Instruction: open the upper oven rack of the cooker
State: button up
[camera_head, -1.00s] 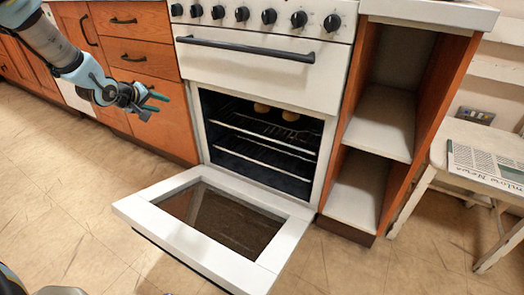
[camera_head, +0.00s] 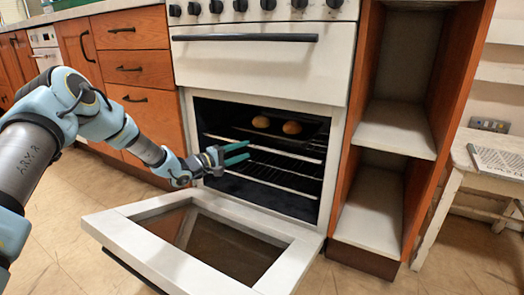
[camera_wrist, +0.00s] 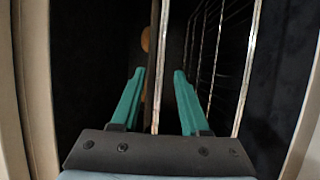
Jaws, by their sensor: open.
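The cooker (camera_head: 262,62) has its oven door (camera_head: 150,235) folded down and open. Inside, the upper rack (camera_head: 288,153) is a wire shelf with a pale front bar, pushed in. My gripper (camera_head: 247,152) is open at the left of the oven mouth, its teal fingers pointing right and inward. In the wrist view my gripper (camera_wrist: 158,72) has one finger on each side of the upper rack's front bar (camera_wrist: 162,60) in the picture. Whether the bar lies between the fingertips in depth, or touches them, I cannot tell. Nothing is gripped.
A lower rack (camera_head: 270,184) sits below the upper one. Two brown round food items (camera_head: 290,127) rest on a dark tray near the upper rack. The lowered door extends below my forearm. Open shelves (camera_head: 392,130) stand to the right, beside a stool (camera_head: 462,155).

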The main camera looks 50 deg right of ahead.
aim_at(259, 144)
jog(key=d+b, duration=0.1)
jog(key=d, duration=0.1)
jog(key=d+b, duration=0.1)
jog(key=d, duration=0.2)
jog(key=s+d+b, duration=0.1)
jog(key=d, duration=0.1)
jog(key=shift+d+f, duration=0.15)
jog(key=shift+d+b, duration=0.3)
jog(key=shift+d, duration=0.4)
jog(key=shift+s, duration=0.1)
jog(key=shift+c, duration=0.2)
grip_shut()
